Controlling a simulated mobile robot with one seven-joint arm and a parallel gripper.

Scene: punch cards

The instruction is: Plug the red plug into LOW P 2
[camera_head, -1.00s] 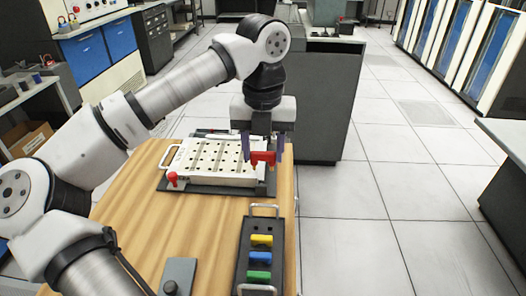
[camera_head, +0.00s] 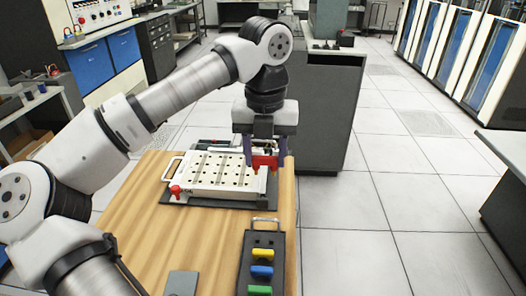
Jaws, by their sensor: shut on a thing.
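My gripper (camera_head: 264,160) is shut on the red plug (camera_head: 264,161), which sits between its two dark fingers with its prongs pointing down. The gripper and plug are above the right end of the white plugboard (camera_head: 215,180), which has rows of dark holes and a black base. The labels on the board are too small to read, so I cannot tell which holes are LOW P 2. Whether the prongs touch the board is unclear.
A red knob (camera_head: 175,191) sits at the board's front left corner. A black holder (camera_head: 247,265) with yellow (camera_head: 263,254), blue (camera_head: 262,271) and green (camera_head: 259,291) plugs stands in front. The wooden tabletop (camera_head: 160,235) is bare at left. A dark cabinet (camera_head: 335,120) stands behind.

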